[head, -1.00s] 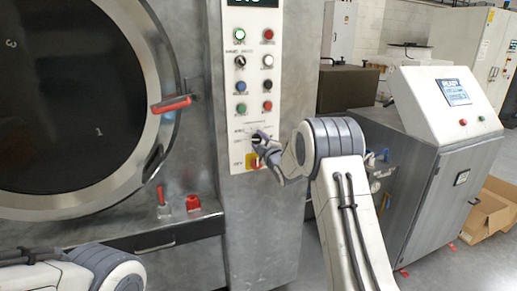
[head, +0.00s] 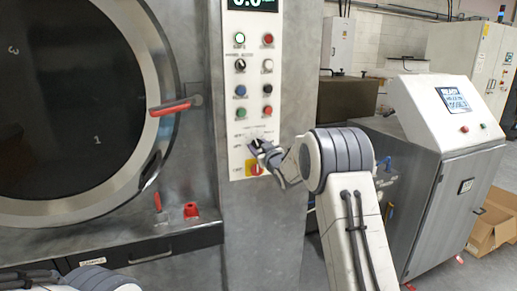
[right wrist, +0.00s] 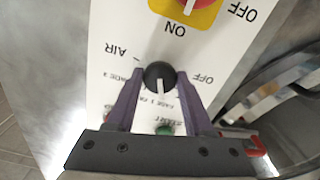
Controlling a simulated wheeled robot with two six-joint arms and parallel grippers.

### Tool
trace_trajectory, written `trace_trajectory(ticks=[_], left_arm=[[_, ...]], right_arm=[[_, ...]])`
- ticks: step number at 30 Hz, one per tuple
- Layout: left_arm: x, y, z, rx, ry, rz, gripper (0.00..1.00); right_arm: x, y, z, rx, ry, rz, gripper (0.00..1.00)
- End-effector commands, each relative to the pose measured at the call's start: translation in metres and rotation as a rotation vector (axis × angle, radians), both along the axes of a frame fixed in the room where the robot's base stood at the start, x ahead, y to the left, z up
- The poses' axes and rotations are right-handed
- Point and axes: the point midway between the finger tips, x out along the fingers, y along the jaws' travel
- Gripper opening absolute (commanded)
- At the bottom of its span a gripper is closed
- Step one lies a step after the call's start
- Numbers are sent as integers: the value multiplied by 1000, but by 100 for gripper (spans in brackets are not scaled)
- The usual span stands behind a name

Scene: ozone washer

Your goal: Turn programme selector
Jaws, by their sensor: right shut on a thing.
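The programme selector (right wrist: 159,76) is a round black knob with a white pointer line on the white control panel (head: 252,100). In the right wrist view the pointer aims down the picture, towards small upside-down lettering that is partly covered. My right gripper (right wrist: 155,92) has its two purple fingers on either side of the knob, shut on it.
A red and yellow switch (right wrist: 186,10) sits close beside the knob. Above it are several buttons and another knob (head: 240,65). The round door (head: 65,110) with its red handle (head: 170,107) is to the left. A grey console (head: 455,130) stands at the right.

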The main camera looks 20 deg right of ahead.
Motion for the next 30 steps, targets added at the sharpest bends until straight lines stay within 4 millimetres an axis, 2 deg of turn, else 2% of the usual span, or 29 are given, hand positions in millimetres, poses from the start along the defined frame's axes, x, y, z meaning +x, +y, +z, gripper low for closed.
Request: trace_trajectory(ticks=[18, 30], left_arm=[[0, 0, 5, 0, 0, 0, 50], [0, 0, 8, 0, 0, 0, 50]], right_arm=[[0, 0, -1, 550, 22, -2, 0], [0, -1, -1, 731, 28, -1, 0]])
